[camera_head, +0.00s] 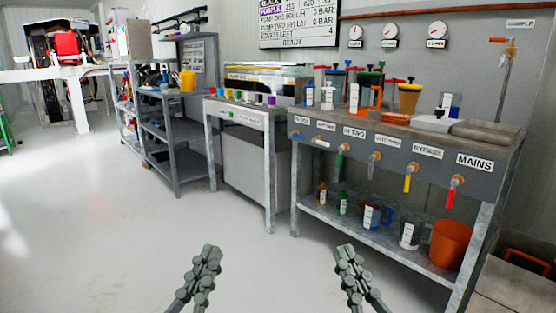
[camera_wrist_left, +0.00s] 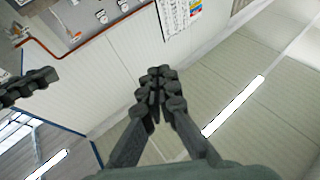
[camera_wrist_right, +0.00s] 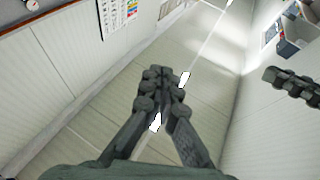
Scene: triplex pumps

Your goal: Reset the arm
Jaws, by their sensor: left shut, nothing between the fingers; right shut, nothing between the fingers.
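My left gripper (camera_head: 208,258) is at the bottom of the head view, left of the middle, pointing up over the bare floor. It is shut and holds nothing; its closed fingers also show in the left wrist view (camera_wrist_left: 158,82). My right gripper (camera_head: 348,258) stands to its right at about the same height. It is also shut and empty, and its closed fingers show in the right wrist view (camera_wrist_right: 158,80). Both grippers are apart from each other and touch nothing. Each wrist view looks towards walls and ceiling, with the other gripper at its edge.
A metal bench (camera_head: 420,153) with coloured valves and a MAINS label stands at the right, with bottles and an orange bucket (camera_head: 450,243) on its lower shelf. A smaller table (camera_head: 240,112) and grey shelves (camera_head: 175,132) stand further left. The floor (camera_head: 110,240) at left is clear.

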